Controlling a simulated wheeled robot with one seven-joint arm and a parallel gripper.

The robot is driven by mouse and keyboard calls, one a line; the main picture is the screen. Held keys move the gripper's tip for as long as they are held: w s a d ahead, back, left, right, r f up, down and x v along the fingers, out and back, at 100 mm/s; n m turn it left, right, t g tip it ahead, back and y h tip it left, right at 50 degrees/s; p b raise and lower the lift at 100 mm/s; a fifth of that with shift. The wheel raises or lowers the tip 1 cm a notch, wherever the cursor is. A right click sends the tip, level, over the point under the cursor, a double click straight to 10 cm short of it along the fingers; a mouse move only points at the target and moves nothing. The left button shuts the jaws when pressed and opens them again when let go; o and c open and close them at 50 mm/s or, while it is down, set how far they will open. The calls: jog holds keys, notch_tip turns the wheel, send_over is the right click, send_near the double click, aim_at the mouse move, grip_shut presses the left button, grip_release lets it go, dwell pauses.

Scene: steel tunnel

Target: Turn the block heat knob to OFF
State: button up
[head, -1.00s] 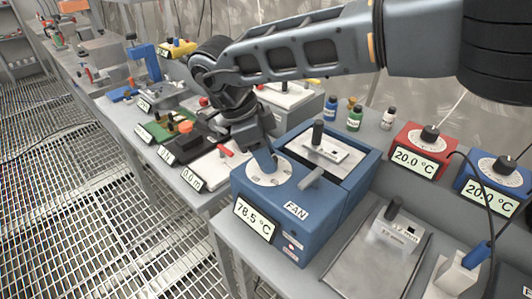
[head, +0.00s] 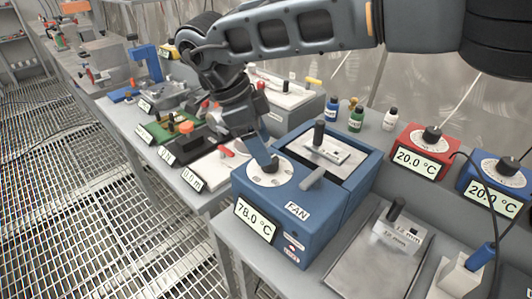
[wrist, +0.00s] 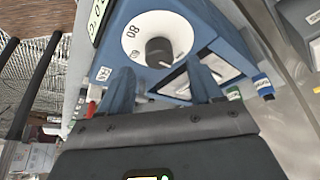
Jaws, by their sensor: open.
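The blue block heater (head: 335,215) stands at the near bench end, its display reading 78.0 °C. Its black heat knob (head: 272,165) sits on a white dial (head: 262,178). In the wrist view the knob (wrist: 159,51) is near top centre, with "80" legible at the dial's left; its pointer direction and the other marks are too small to tell. My gripper (wrist: 162,80) is open, one finger on each side of the knob's line, with nothing between them. In the head view my gripper (head: 264,150) hangs just above the knob and partly hides it; contact cannot be told.
A grey lever (head: 312,178) beside the FAN label and a black-handled metal block (head: 325,145) are on the heater. Red (head: 420,150) and blue (head: 495,185) units reading 20.0 °C stand right. Small bottles (head: 356,118) stand behind. A metal plate (head: 375,265) lies in front right.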

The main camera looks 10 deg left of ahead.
jog(key=shift+v, duration=2.1)
